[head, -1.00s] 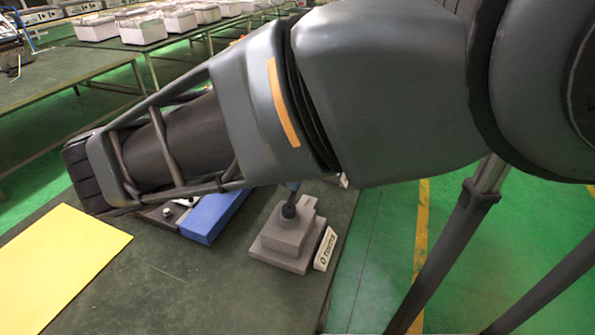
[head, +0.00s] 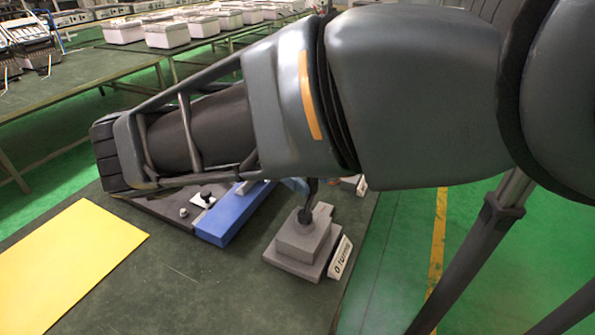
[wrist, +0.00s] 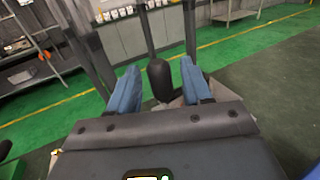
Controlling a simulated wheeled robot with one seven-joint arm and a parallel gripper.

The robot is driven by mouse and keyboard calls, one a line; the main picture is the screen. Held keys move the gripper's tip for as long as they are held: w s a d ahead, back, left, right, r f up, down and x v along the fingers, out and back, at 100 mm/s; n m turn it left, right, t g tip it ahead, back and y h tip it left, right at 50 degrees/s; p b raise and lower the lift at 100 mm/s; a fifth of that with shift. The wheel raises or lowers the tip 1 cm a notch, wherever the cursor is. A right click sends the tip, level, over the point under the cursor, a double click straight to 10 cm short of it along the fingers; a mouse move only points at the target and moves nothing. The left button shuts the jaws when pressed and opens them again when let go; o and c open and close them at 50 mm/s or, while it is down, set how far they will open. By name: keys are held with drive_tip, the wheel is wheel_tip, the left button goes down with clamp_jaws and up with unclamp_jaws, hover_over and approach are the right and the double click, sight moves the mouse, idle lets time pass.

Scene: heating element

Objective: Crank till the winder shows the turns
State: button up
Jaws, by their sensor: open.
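The winder (head: 300,250) is a grey stepped block on the dark green table, with a black crank part (head: 305,214) rising from its top. A white label (head: 341,258) at its right side appears to read "0 turns". My gripper (wrist: 160,72) is open, with blue fingers. In the wrist view, the dark rounded crank knob (wrist: 159,80) stands between the fingers, with gaps visible on both sides. In the head view, my arm hides most of the gripper; only a bit of blue finger shows beside the crank top.
A yellow sheet (head: 70,262) lies on the table (head: 190,290) at left. A blue block (head: 228,222) and a dark plate with small parts (head: 178,212) lie left of the winder. The table's right edge is close to the winder. Other tables with white boxes (head: 167,34) stand behind.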

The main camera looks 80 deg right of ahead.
drive_tip(key=b+v, duration=0.2)
drive_tip(key=v, duration=0.4)
idle(0.8)
